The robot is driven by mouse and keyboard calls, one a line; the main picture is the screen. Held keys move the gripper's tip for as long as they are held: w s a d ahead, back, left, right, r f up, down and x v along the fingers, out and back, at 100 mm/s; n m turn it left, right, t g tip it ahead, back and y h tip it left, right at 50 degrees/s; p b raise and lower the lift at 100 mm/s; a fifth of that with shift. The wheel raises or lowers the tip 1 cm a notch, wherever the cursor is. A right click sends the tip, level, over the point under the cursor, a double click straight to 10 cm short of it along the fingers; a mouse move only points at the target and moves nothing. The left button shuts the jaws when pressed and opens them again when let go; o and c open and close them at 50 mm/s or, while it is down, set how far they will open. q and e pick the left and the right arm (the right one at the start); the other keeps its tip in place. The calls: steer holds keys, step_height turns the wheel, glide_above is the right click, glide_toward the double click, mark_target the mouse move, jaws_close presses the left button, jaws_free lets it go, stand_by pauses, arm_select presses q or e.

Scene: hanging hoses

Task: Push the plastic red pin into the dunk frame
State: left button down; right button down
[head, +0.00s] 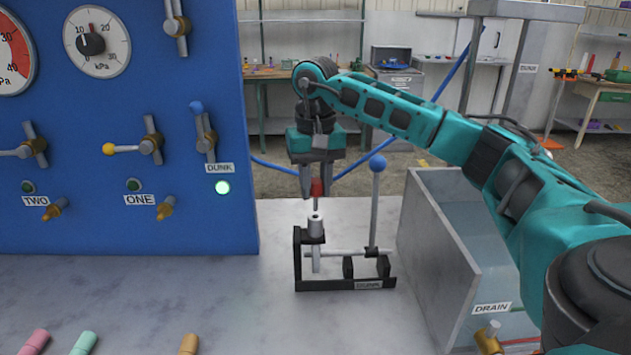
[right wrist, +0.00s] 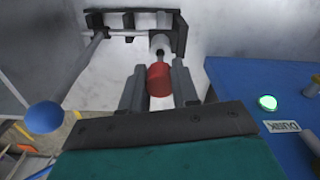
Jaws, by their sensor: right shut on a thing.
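The red pin (head: 317,188) is held by my right gripper (head: 318,190), above the dunk frame (head: 345,284). In the right wrist view the red pin (right wrist: 159,79) sits between the two grey fingers of my right gripper (right wrist: 158,88). The pin's grey shaft points down toward the light grey cylinder (head: 315,225) of the frame. I cannot tell whether its tip is inside the cylinder. The black frame, labelled DUNK, stands on the bench and also shows in the right wrist view (right wrist: 179,36). My left gripper is in neither view.
A lever with a blue ball (head: 377,163) rises at the frame's right side. A grey drain tank (head: 455,250) stands right of it. A blue panel (head: 120,190) with valves and a lit green DUNK lamp (head: 222,187) is left. Three coloured hose ends lie at the front left.

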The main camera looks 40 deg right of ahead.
mark_target(316, 211)
steer(key=shift+f+b, duration=0.35)
steer(key=shift+f, duration=0.15)
steer(key=shift+f+b, duration=1.05)
steer(key=shift+f, duration=0.8)
steer(key=c, duration=0.8)
jaws_free()
step_height(316, 211, up, 12)
steer(key=shift+p, duration=1.2)
steer(key=shift+r, duration=0.5)
steer(key=shift+f, duration=0.1)
